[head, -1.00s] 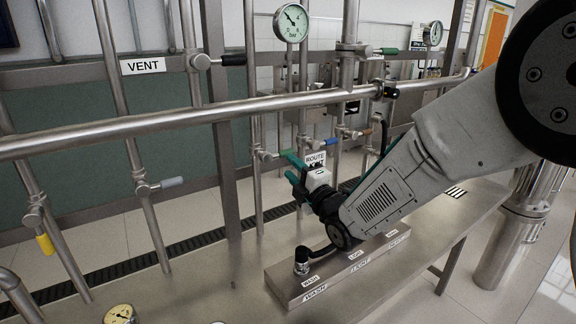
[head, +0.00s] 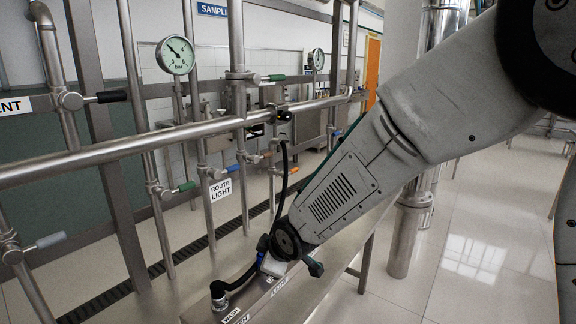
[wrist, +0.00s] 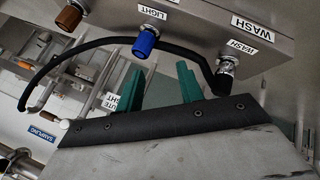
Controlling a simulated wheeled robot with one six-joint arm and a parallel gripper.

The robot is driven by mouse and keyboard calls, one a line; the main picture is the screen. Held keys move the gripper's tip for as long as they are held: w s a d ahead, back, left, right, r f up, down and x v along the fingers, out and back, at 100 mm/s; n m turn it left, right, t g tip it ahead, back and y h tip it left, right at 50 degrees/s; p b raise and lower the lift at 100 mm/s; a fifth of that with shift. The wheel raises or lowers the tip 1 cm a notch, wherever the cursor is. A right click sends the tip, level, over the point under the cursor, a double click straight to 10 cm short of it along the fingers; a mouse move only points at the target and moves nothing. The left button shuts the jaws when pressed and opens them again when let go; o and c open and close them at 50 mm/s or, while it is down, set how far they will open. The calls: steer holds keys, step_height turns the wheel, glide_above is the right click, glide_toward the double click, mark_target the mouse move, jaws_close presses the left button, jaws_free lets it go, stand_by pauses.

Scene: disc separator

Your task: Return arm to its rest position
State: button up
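My gripper shows in the wrist view (wrist: 160,84) as two green fingers standing apart with nothing between them. A black hose (head: 284,170) hangs from the pipe and runs behind my wrist towards the WASH fitting (head: 219,292) on the metal block (head: 200,312). In the wrist view the hose (wrist: 105,42) arcs beyond the fingers to the WASH fitting (wrist: 227,72). Whether the fingers touch the hose I cannot tell.
A blue fitting (wrist: 145,43) marked LIGHT and a brown fitting (wrist: 69,17) sit on the block near the fingers. A horizontal pipe (head: 90,155), a gauge (head: 175,55) and a ROUTE LIGHT sign (head: 220,190) stand behind. Open floor (head: 480,230) lies right.

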steer(key=s+d+r+m+g+h, duration=0.1)
steer(key=s+d+r+m, duration=0.3)
steer(key=s+d, duration=0.6)
steer(key=s+d+r+m+g+h, duration=0.2)
steer(key=s+d+r+m, duration=0.3)
steer(key=s+d, duration=0.5)
steer(key=s+d+r+m+g+h, duration=0.1)
steer(key=s+d+r+m, duration=0.3)
steer(key=s+d, duration=0.6)
steer(key=d+m+g, duration=0.1)
steer(key=m, duration=0.1)
steer(key=shift+s+d+r+m, duration=0.3)
steer(key=shift+s+d+r, duration=0.05)
steer(key=shift+s, duration=0.05)
steer(key=shift+o, duration=0.3)
